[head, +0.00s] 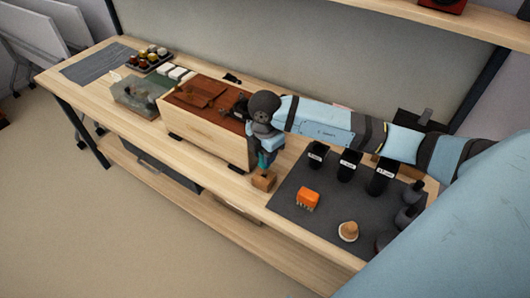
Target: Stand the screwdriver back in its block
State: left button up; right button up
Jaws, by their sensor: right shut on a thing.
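My right gripper (265,150) points down near the table's front edge, just right of the large wooden box. It is shut on the screwdriver (264,160), of which a small teal part shows below the fingers. The rest of the screwdriver is hidden or too small to make out. The small brown wooden block (264,181) stands on the table directly below the gripper. I cannot tell whether the screwdriver's tip is above the block or inside it. My left gripper is not in view.
The wooden speaker box (208,131) stands close on the left. On the right, a dark mat (328,232) bears an orange item (307,199), a round tan item (348,231) and several black containers (348,165). A greenish clear bin (137,98) stands farther left.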

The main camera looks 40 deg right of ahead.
jog(key=shift+f+b, duration=1.2)
jog(key=shift+f, duration=0.95)
dwell(2.5)
jog(key=o, duration=1.1)
